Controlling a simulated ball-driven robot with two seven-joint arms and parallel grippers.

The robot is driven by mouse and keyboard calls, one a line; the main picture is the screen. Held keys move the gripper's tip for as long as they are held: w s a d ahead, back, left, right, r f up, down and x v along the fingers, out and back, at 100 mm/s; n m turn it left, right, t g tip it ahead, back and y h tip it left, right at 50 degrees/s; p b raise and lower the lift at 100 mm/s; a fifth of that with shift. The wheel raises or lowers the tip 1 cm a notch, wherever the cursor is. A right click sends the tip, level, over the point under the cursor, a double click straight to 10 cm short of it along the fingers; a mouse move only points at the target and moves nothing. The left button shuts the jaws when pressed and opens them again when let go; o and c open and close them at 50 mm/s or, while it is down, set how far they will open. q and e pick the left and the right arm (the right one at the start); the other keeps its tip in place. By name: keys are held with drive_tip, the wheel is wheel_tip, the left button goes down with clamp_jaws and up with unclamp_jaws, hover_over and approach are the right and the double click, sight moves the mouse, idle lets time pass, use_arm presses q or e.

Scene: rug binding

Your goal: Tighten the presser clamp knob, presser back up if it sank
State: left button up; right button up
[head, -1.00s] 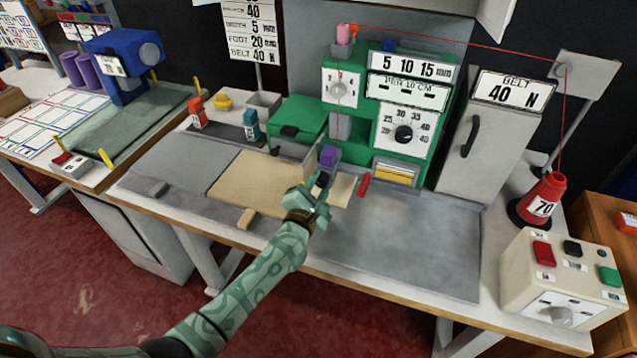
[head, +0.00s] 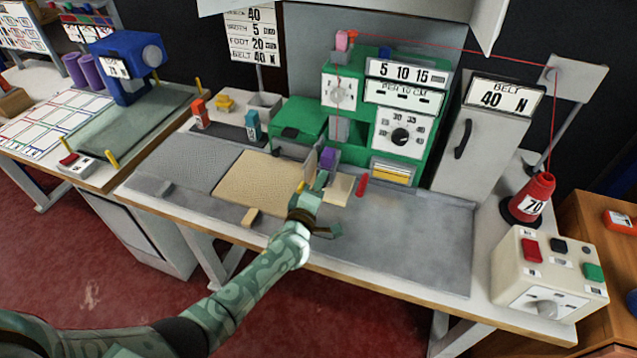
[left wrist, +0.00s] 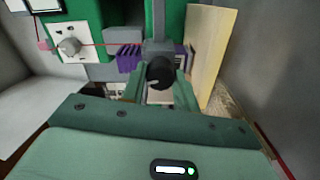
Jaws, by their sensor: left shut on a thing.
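The presser clamp knob (left wrist: 160,72) is a round black knob below a grey upright bar in the left wrist view. My left gripper (left wrist: 160,88) is shut on it, with a green finger on either side. In the head view my left gripper (head: 322,180) is at the front of the green machine (head: 350,128), just below a purple block (head: 327,158), and it hides the knob. Purple parts (left wrist: 130,58) also show behind the knob in the wrist view. The presser's height is hard to tell. My right gripper is not in view.
A tan rug piece (head: 255,185) and a grey one (head: 190,160) lie left of the gripper. A red-handled piece (head: 362,185) lies close to its right. A thread cone (head: 535,195) and a control box (head: 560,255) stand at right. The right worktop (head: 420,240) is clear.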

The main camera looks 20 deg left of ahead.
use_arm(q)
drive_tip(key=shift+m+p, duration=0.4)
drive_tip(key=shift+m, duration=1.2)
drive_tip(key=shift+f, duration=0.1)
drive_tip(key=o, duration=1)
drive_tip(key=shift+s, duration=0.1)
drive_tip(key=shift+s, duration=0.35)
drive_tip(key=s+p, duration=0.1)
drive_tip(key=s, duration=0.4)
drive_tip(key=s+p, duration=0.2)
drive_tip(key=s, duration=0.2)
drive_tip(key=s+p, duration=0.1)
drive_tip(key=s, duration=0.4)
drive_tip(key=shift+s+a, duration=0.25)
drive_tip(key=shift+s, duration=0.5)
